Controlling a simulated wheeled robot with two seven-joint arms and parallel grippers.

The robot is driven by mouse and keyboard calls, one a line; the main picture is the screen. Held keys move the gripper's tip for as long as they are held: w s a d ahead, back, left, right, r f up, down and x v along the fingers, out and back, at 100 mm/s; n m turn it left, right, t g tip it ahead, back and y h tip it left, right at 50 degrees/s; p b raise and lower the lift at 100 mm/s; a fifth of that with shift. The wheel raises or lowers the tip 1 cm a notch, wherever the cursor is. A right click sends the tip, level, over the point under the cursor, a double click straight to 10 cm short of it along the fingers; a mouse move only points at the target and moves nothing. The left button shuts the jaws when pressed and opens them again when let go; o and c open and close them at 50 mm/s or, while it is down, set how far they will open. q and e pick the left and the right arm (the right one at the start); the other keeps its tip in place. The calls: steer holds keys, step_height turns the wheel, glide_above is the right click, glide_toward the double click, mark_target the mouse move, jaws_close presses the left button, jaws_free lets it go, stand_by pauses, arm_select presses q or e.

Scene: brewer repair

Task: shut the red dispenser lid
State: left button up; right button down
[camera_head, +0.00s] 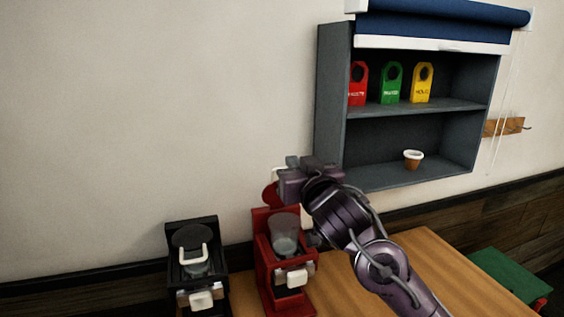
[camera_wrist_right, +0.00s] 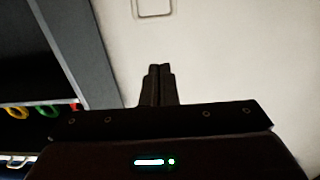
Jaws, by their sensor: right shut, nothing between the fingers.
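The red dispenser (camera_head: 262,262) stands on the wooden table with a clear, cup-like hopper (camera_head: 285,232) on top. Its round red lid (camera_head: 269,194) is raised behind the hopper, so the dispenser is open. A pale handle shows at the lid's upper edge. My right gripper (camera_head: 284,184) is up beside the lid, to its right, and covers part of it. I cannot tell whether they touch. In the right wrist view the fingers (camera_wrist_right: 160,70) are together and empty, with pale wall beyond. My left gripper is not in view.
A black dispenser (camera_head: 178,262) stands to the left. A grey wall shelf (camera_head: 330,100) holds red, green and yellow tags (camera_head: 391,82) and a small cup (camera_head: 413,159). The table (camera_head: 420,255) is bare at right; a green stool (camera_head: 510,278) stands beyond it.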

steer(key=p+x, duration=0.5)
steer(key=x, duration=0.4)
steer(key=s+f, duration=0.1)
steer(key=s+f+p, duration=0.1)
steer(key=f, duration=0.1)
steer(key=shift+s+d, duration=0.1)
steer(key=shift+d, duration=0.3)
steer(key=shift+f, duration=0.1)
